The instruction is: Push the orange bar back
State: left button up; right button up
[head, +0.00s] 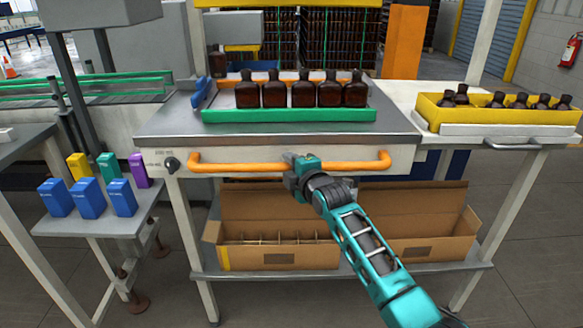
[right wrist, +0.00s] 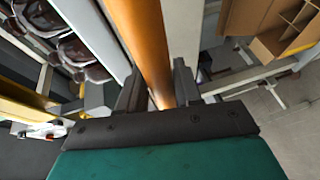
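The orange bar (head: 235,166) is a long horizontal handle across the front of the grey work table (head: 160,122), with bent ends fixed to the white front panel. My right gripper (head: 297,163) is at the middle of the bar. In the right wrist view the orange bar (right wrist: 145,45) runs between the two dark fingers of my right gripper (right wrist: 158,88), with a finger close against each side, so it looks shut on the bar. The exact contact is partly hidden. My left gripper is not in view.
A green-edged tray (head: 290,115) with several amber bottles stands on the table above the bar. Open cardboard boxes (head: 270,259) sit on the shelf below. A yellow crate of bottles (head: 500,115) is at right, and a side table with several coloured cartons (head: 88,198) at left.

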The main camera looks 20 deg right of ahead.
jog(key=shift+o, duration=1.4)
jog(key=shift+w, duration=0.2)
jog(key=shift+s, duration=0.1)
jog(key=shift+s+d, duration=0.1)
jog(key=shift+s, duration=0.35)
jog(key=p+v, duration=0.1)
jog(key=v, duration=1.1)
jog(key=shift+p, duration=0.3)
jog(key=s+a+f+m+g, duration=0.1)
jog(key=s+f+m, duration=0.4)
jog(key=s+f, duration=0.2)
jog(key=s+a+f+m+g, duration=0.1)
jog(key=s+f+m+g, duration=0.1)
jog(key=s+f+m, duration=0.3)
jog(key=s+a+f+m+g, duration=0.2)
jog(key=s+f+m, duration=0.3)
jog(key=s+f, duration=0.5)
jog(key=shift+s+f+m, duration=0.1)
jog(key=shift+s+m, duration=0.3)
jog(key=shift+s, duration=0.65)
